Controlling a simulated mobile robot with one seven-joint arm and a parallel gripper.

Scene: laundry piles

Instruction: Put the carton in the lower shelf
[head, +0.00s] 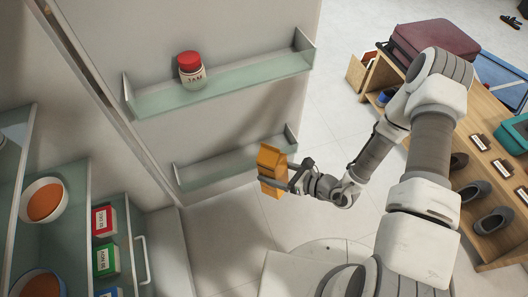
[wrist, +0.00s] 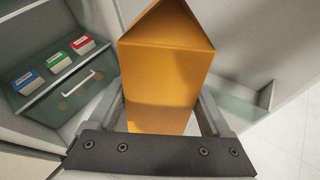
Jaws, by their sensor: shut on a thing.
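The carton (head: 270,172) is orange with a gabled top and is held nearly upright. My gripper (head: 284,176) is shut on it from the right in the head view. In the wrist view the carton (wrist: 165,75) stands between the two fingers (wrist: 165,118). The lower shelf (head: 225,169) is a shallow glass door shelf. It looks empty where visible, and the carton covers part of its right end. In the head view the carton overlaps the shelf's front right part. I cannot tell whether they touch.
The upper door shelf (head: 225,86) holds a jam jar (head: 191,70) with a red lid. Inside the fridge at left are bowls (head: 44,201) and small boxes (head: 105,260). A wooden rack (head: 458,150) with shoes stands at right. Floor (head: 235,235) below the door shelf is clear.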

